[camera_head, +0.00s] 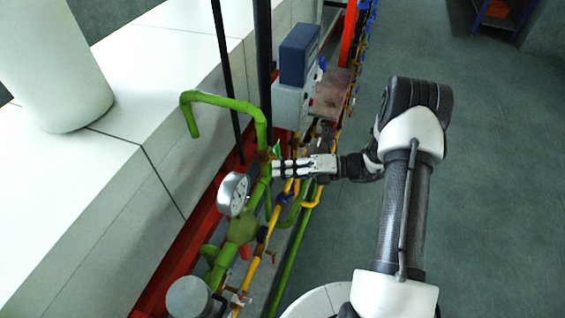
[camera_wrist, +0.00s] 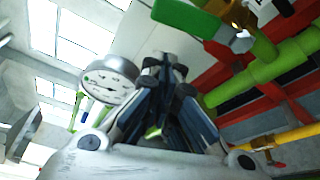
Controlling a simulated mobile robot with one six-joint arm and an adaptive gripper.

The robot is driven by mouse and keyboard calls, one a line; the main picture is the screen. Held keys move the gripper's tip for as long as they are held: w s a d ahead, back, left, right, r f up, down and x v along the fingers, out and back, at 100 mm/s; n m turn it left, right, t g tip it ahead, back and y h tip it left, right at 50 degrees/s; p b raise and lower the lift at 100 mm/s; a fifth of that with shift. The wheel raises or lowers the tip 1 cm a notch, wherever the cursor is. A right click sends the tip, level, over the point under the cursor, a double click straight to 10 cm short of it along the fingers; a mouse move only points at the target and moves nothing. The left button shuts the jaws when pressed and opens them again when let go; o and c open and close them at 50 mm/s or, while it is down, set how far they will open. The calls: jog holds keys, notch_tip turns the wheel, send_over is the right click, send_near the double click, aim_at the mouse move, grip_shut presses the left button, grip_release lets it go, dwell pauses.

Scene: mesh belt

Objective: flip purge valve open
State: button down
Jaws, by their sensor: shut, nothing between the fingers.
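A valve with a small green handle (camera_head: 276,149) sits on the green pipe, just beyond my fingertips in the head view; I take it as the purge valve. In the wrist view its green lever (camera_wrist: 188,17) shows large at the top, beside a brass-coloured body (camera_wrist: 238,14). My gripper (camera_head: 275,168) is shut and empty, pointing left at the green pipe just below the handle. In the wrist view the fingertips (camera_wrist: 168,64) lie together below the lever. I cannot tell whether they touch the valve or pipe.
A round gauge (camera_head: 233,194) stands left of my fingers and also shows in the wrist view (camera_wrist: 107,80). A green bent pipe (camera_head: 228,101) rises behind. Yellow pipes (camera_head: 265,250) with small valves run below. A grey-blue box (camera_head: 299,55) stands beyond. The floor at right is clear.

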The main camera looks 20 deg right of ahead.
jog(key=s+f+v, duration=0.1)
jog(key=v, duration=0.8)
jog(key=shift+r+b, duration=0.35)
jog(key=shift+b, duration=0.05)
jog(key=shift+s, duration=0.1)
